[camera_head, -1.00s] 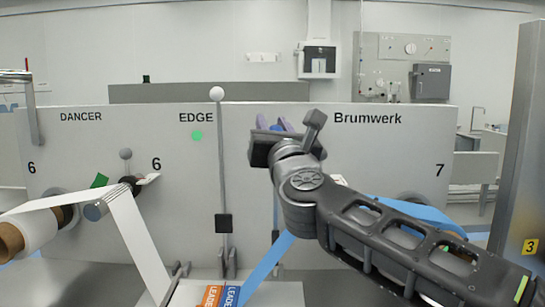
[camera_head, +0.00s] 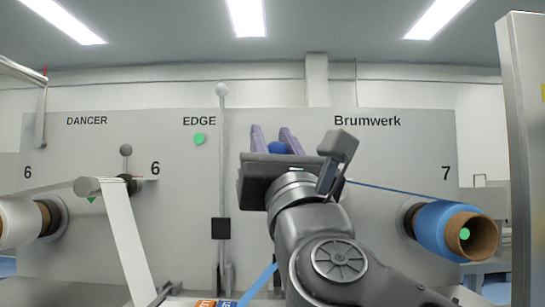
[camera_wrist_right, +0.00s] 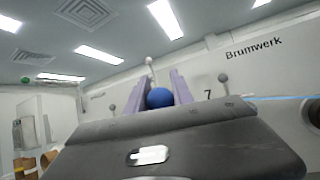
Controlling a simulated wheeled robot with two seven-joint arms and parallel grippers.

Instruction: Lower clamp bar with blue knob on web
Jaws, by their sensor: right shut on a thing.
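The blue knob (camera_head: 278,148) of a clamp bar sits between the purple fingers of my right gripper (camera_head: 274,140), in front of the grey panel. In the right wrist view the blue knob (camera_wrist_right: 160,98) lies between the two fingers (camera_wrist_right: 158,92), which are shut on it. The clamp bar itself is hidden behind my gripper and wrist. The blue web (camera_head: 262,280) runs down at the lower middle and toward the blue roll (camera_head: 445,230) at the right. My left gripper is not in view.
The white web (camera_head: 125,235) hangs from a roller (camera_head: 88,187) at the left, beside a white roll (camera_head: 20,222). A metal column (camera_head: 525,150) stands at the right edge. Orange and blue labels lie at the bottom middle.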

